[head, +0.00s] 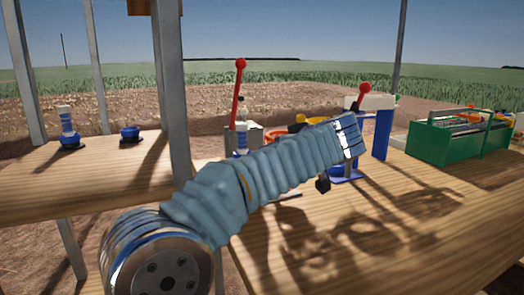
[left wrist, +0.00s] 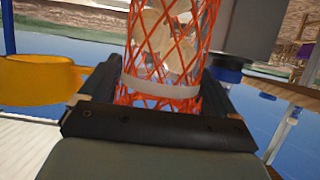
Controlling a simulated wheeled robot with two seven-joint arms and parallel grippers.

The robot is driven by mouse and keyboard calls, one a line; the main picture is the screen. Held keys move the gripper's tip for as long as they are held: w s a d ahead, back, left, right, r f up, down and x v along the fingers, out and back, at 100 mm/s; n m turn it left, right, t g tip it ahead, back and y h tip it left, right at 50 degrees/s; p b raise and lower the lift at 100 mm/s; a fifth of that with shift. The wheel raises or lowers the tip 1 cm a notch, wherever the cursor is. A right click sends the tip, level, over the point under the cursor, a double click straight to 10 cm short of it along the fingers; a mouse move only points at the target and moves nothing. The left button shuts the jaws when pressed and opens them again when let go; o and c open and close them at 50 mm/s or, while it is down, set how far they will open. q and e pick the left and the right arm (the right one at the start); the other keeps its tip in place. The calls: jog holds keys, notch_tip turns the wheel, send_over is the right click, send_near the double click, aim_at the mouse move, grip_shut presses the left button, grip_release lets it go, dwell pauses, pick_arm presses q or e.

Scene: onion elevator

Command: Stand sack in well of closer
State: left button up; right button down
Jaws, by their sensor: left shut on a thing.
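The sack is an orange-red mesh net (left wrist: 155,50) with pale contents and a white band (left wrist: 160,88) around it, standing upright or nearly so in the left wrist view. My left gripper (left wrist: 162,88) is shut on it, a black finger on each side. In the head view my left arm crosses the picture and hides most of the gripper; only a small black part (head: 323,185) shows. A machine with a red-knobbed lever, white top and blue post (head: 383,134) stands behind the arm. I cannot tell whether it is the closer; no well shows. My right gripper is out of view.
Another red-knobbed lever (head: 238,95) rises behind my arm. A green crate (head: 440,143) stands at the table's right. A grey post (head: 172,100) rises at the left, near two blue-based items (head: 68,140) on another board. The front right of the wooden table (head: 440,225) is clear.

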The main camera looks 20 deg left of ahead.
pick_arm(q)
jog(key=shift+w+a+r+p+x, duration=0.2)
jog(key=shift+p+x, duration=0.45)
jog(key=shift+x, duration=1.55)
jog(key=shift+s+d+r+p+x, duration=0.1)
jog(key=shift+r+p+x, duration=0.4)
jog(key=shift+x, duration=1.7)
jog(key=shift+w+a+r+p+x, duration=0.15)
jog(key=shift+p+x, duration=0.6)
jog(key=shift+x, duration=1.45)
jog(key=o, duration=0.7)
jog(key=shift+o, duration=0.2)
jog(key=b+v, duration=0.2)
jog(key=v, duration=1)
